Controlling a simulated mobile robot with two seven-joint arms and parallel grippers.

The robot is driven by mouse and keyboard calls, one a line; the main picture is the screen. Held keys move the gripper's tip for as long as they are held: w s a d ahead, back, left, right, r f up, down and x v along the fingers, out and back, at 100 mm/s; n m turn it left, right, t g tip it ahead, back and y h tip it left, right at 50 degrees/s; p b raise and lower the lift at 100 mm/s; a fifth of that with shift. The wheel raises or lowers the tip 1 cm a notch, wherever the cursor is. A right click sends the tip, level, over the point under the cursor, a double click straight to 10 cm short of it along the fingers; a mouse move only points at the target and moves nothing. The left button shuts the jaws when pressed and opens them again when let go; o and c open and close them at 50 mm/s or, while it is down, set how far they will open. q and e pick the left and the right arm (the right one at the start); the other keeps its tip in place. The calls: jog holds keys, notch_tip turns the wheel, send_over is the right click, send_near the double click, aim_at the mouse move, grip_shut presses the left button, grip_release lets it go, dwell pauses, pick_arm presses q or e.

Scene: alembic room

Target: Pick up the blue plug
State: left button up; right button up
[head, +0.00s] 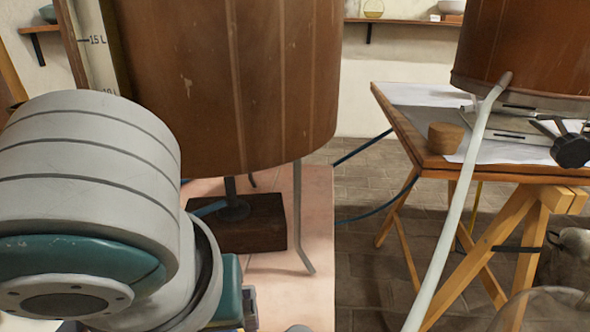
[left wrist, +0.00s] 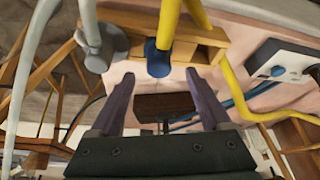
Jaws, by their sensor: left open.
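The blue plug (left wrist: 158,60) shows in the left wrist view at the end of a yellow hose (left wrist: 168,25), against a light wooden rack (left wrist: 207,42). My left gripper (left wrist: 160,100) is open, with its two purple-grey fingers apart. In that picture the plug appears just above the gap between the fingertips, and nothing is between them. I cannot tell how deep the plug sits in the rack. In the head view my left arm fills the lower left, and I cannot make out the plug there. My right gripper is not in view.
A grey plug (left wrist: 98,50) on a pale hose is left of the blue one. In the head view a large copper-brown vessel (head: 240,80) stands above a dark wooden block (head: 235,225); a trestle table (head: 425,160) is right.

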pick_arm(q)
jog(key=b+x, duration=0.3)
jog(key=x, duration=0.2)
jog(key=shift+w+f, duration=0.1)
jog(key=shift+w, duration=0.1)
jog(key=shift+c, duration=0.3)
grip_shut()
